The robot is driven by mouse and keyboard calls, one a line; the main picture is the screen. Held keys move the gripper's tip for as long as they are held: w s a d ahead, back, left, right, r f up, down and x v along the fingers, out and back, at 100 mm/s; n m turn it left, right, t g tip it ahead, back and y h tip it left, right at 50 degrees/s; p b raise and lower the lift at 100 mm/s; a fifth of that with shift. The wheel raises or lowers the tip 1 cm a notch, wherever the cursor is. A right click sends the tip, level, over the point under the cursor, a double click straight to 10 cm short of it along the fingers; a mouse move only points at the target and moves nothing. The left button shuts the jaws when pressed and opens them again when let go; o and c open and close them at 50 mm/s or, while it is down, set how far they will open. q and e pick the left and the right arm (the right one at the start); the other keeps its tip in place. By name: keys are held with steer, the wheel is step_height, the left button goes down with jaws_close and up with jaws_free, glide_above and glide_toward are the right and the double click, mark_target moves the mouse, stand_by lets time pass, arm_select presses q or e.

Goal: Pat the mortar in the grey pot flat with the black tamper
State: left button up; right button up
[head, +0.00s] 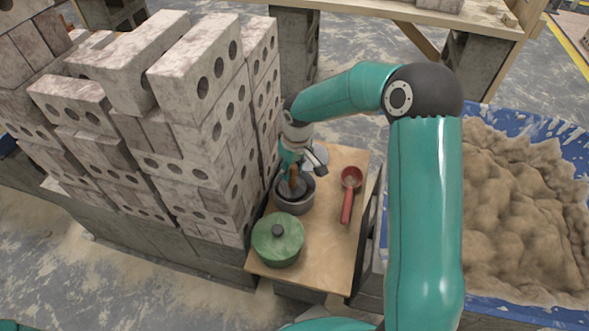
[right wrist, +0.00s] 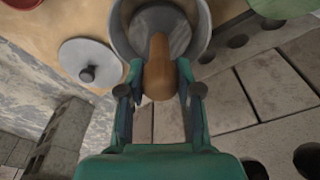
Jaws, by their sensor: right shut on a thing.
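The grey pot (head: 306,206) stands on a small wooden table, and it also shows in the right wrist view (right wrist: 203,20). Grey mortar (right wrist: 162,22) shows inside it. My right gripper (head: 294,172) is over the pot, pointing down. It is shut on the brown handle (right wrist: 158,68) of the tamper, which also shows in the head view (head: 293,184). The handle reaches down over the pot's opening. The tamper's black head is not clearly visible, so I cannot tell whether it touches the mortar. My left gripper is out of view.
A green lidded pot (head: 278,240) stands in front of the grey pot. A red ladle (head: 348,194) lies to the right. A grey lid (right wrist: 90,66) lies behind the pot. Stacked bricks (head: 190,120) rise close on the left; a blue tub of mortar (head: 520,308) is at right.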

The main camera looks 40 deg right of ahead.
steer(key=shift+w, duration=0.2)
stand_by(0.3)
steer(key=shift+a+f+b, duration=0.1)
steer(key=shift+f+b, duration=0.65)
steer(key=shift+f, duration=0.1)
steer(key=shift+s, duration=0.1)
steer(key=shift+r, duration=0.1)
steer(key=shift+r+p, duration=0.75)
steer(key=shift+r, duration=0.05)
